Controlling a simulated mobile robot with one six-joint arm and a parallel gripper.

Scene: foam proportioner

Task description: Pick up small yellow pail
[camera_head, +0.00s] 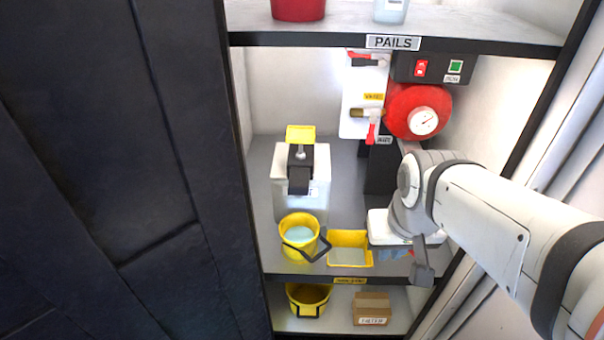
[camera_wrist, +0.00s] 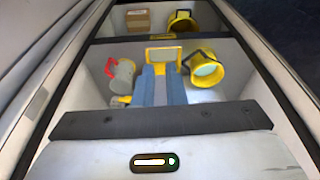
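A round yellow pail (camera_head: 299,236) with a dark handle and pale contents stands on the middle shelf. It shows right of my fingers in the wrist view (camera_wrist: 206,70). Right beside it in the head view is a rectangular yellow container (camera_head: 350,250). In the wrist view this container (camera_wrist: 164,52) lies just beyond my fingertips. Another yellow pail (camera_head: 307,299) is on the bottom shelf, also in the wrist view (camera_wrist: 183,22). I cannot tell which is meant as small. My gripper (camera_wrist: 161,70) reaches in from the right, blue fingers slightly apart, nothing visibly held.
A white canister (camera_head: 284,185) stands behind the round pail. A red tank (camera_head: 408,112) with a gauge is at the back right. A cardboard box (camera_head: 373,308) sits on the bottom shelf. The upper shelf (camera_head: 330,38) hangs above; a dark panel (camera_head: 120,170) bounds the left.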

